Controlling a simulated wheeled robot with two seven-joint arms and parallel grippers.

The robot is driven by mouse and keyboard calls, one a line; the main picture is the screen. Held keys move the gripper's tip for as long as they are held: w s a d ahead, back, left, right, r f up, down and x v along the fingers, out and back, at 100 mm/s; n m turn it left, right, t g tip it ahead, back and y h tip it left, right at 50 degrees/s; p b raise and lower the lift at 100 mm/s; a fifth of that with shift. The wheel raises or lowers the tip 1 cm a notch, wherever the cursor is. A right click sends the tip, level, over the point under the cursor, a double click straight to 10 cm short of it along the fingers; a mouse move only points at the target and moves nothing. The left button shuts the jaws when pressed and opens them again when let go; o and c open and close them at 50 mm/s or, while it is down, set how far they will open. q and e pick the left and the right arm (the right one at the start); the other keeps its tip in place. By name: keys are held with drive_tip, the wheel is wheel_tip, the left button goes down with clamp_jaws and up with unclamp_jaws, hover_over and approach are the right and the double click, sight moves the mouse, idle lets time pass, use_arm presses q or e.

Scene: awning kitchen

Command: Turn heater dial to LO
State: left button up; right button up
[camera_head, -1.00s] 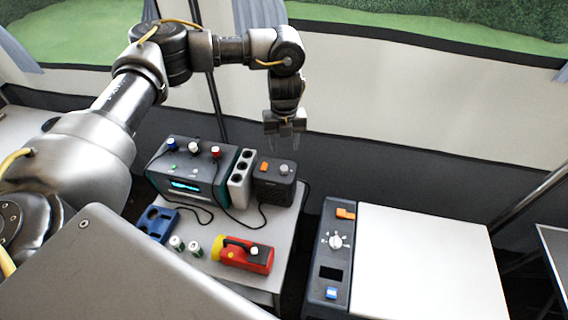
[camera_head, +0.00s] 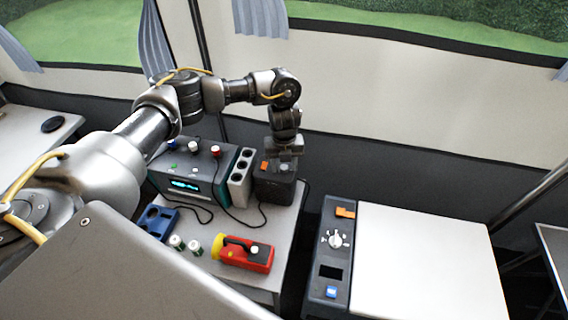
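A small dark box (camera_head: 272,190) with an orange switch (camera_head: 264,167) on top stands at the back right corner of the light table. My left gripper (camera_head: 286,167) points down at the right part of the box's top and hides the grey knob there. I cannot tell whether its fingers touch or grip the knob. A second panel (camera_head: 318,262), on the white-topped unit, carries a white dial (camera_head: 335,240) with marks around it, too small to read. I cannot tell from labels which one is the heater. My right gripper is out of view.
A grey device (camera_head: 205,172) with a lit display and a block with round holes (camera_head: 241,178) stand left of the dark box. A red and yellow flashlight (camera_head: 243,252), a blue tray (camera_head: 158,222) and two small cans (camera_head: 177,243) are in front. A cable runs from the box.

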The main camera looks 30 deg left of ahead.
use_arm(q)
drive_tip(key=c, duration=0.9)
drive_tip(key=shift+r, duration=0.1)
drive_tip(key=shift+r+n+p, duration=0.1)
drive_tip(key=shift+n+p, duration=0.75)
drive_tip(key=shift+n, duration=0.05)
drive_tip(key=n+p, duration=0.3)
drive_tip(key=n, duration=0.1)
drive_tip(key=shift+r+n+p, duration=0.1)
drive_tip(key=shift+n+p, duration=0.2)
drive_tip(key=shift+p, duration=0.1)
drive_tip(key=n+p, duration=0.5)
drive_tip(key=shift+n, duration=0.3)
drive_tip(key=shift+f+n+p, duration=0.2)
drive_tip(key=shift+n+p, duration=0.5)
drive_tip(key=shift+n, duration=0.2)
